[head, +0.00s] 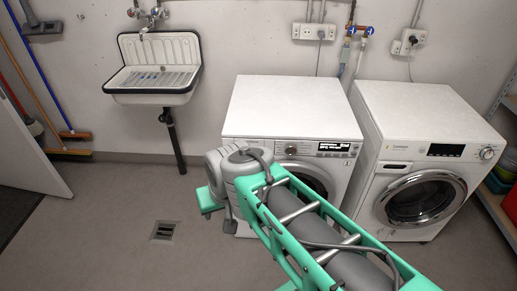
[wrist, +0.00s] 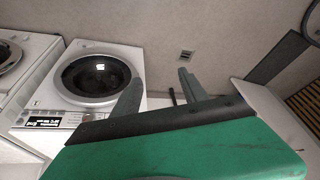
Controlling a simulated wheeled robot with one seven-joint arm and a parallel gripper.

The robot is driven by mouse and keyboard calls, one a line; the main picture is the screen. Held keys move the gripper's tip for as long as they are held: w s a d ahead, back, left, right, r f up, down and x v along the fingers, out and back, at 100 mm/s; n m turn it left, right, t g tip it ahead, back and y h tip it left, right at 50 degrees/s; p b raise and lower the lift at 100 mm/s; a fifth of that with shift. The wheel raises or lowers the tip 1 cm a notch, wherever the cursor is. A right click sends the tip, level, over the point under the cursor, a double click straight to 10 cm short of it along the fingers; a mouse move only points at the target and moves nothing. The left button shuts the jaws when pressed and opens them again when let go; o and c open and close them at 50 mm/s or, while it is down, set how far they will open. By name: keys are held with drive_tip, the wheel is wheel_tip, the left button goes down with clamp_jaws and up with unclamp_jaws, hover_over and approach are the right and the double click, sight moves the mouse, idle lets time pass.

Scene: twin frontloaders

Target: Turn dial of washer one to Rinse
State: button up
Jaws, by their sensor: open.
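Washer one (head: 285,108), the left white frontloader, stands against the back wall. Its dial (head: 291,150) shows on the panel, left of the dark display (head: 338,147); its setting is too small to read. My arm covers part of the washer's front. The washer (wrist: 132,62) appears upside down in the wrist view, with its round door (wrist: 97,78) and display (wrist: 45,122) at left. My gripper (wrist: 160,78) is open and empty, its two fingers apart, clear of the washer and beside its front. In the head view the fingers cannot be made out clearly.
A second washer (head: 430,112) stands close on the right. A wall sink (head: 153,97) with a dark drainpipe is at left. A floor drain (head: 164,231) lies in open floor left of my arm. A shelf (head: 497,205) edges the right side.

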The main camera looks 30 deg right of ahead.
drive_tip(key=o, duration=0.3)
drive_tip(key=w+d+f+m+t+b, duration=0.3)
drive_tip(key=w+d+f+m+b, duration=0.4)
drive_tip(key=w+f+b, duration=0.2)
drive_tip(key=shift+w+d+f+h, duration=0.3)
drive_tip(key=shift+w+f, duration=0.35)
drive_tip(key=shift+w, duration=0.2)
drive_tip(key=shift+o, duration=0.2)
drive_tip(key=w+d+f+m+t+b, duration=0.2)
drive_tip(key=w+d+f+m+b, duration=0.1)
drive_tip(key=w+d+m+b, duration=0.2)
drive_tip(key=shift+d+f+t+h, duration=0.3)
drive_tip(key=shift+d+t, duration=0.1)
drive_tip(key=m+t+h+b, duration=0.6)
drive_tip(key=m+b, duration=0.6)
drive_tip(key=m, duration=0.5)
approach(291, 151)
drive_tip(key=w+h, duration=0.1)
drive_tip(key=shift+h, duration=0.3)
drive_tip(key=x, duration=0.7)
drive_tip(key=shift+w+a+f, duration=0.15)
drive_tip(key=shift+w+f, duration=0.05)
drive_tip(key=shift+f, duration=0.1)
drive_tip(key=shift+w, duration=0.15)
drive_tip(key=shift+c, duration=0.4)
